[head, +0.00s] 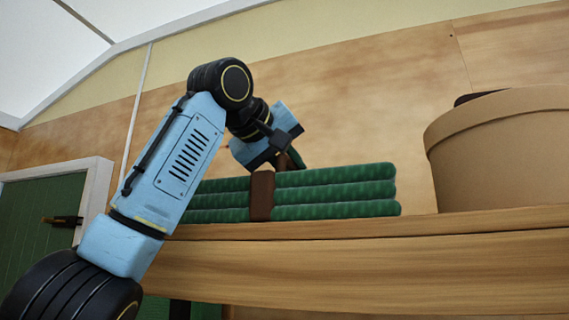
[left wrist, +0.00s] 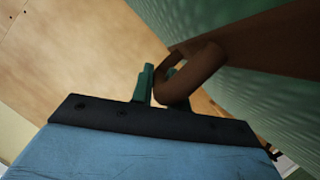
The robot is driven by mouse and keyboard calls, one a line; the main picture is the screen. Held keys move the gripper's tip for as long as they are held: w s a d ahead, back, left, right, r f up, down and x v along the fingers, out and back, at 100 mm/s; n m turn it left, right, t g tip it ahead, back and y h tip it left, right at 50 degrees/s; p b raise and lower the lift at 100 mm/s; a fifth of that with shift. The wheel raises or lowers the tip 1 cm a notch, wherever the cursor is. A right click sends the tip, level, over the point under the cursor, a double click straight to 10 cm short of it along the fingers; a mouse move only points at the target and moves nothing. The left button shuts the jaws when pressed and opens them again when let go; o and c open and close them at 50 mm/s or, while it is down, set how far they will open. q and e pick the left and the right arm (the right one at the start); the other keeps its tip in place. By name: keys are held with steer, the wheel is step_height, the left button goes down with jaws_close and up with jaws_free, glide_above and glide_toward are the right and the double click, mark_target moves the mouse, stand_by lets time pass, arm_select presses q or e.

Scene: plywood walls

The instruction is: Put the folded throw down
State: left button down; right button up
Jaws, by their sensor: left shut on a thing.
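The folded throw (head: 335,190) is a green, ribbed, layered bundle with a brown strap (head: 262,196) around its middle. In the head view it is level, at the top of the wooden shelf (head: 400,260). I cannot tell whether its underside fully rests on the wood. My left gripper (head: 287,158) is above the throw, shut on the strap's brown handle. In the left wrist view the handle loop (left wrist: 198,72) passes at the green fingers (left wrist: 158,88), with the throw's green side (left wrist: 270,95) beyond. My left arm hides the throw's left end. My right gripper is in neither view.
A large round tan box (head: 500,150) stands on the shelf to the right, with a gap between it and the throw. Something dark shows over its rim. A plywood wall (head: 350,110) is behind. A green door (head: 40,235) in a white frame is at the left.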

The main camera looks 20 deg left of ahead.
arm_select(q)
steer(key=shift+s+d+r, duration=0.1)
steer(key=c, duration=1.8)
jaws_free()
steer(key=shift+f, duration=0.2)
steer(key=o, duration=0.4)
steer(key=shift+o, duration=0.2)
steer(key=shift+r, duration=0.2)
steer(key=shift+s, duration=0.35)
steer(key=b+v, duration=0.3)
steer(key=v, duration=0.8)
steer(key=shift+s+r+b, duration=0.1)
steer(key=shift+b, duration=0.2)
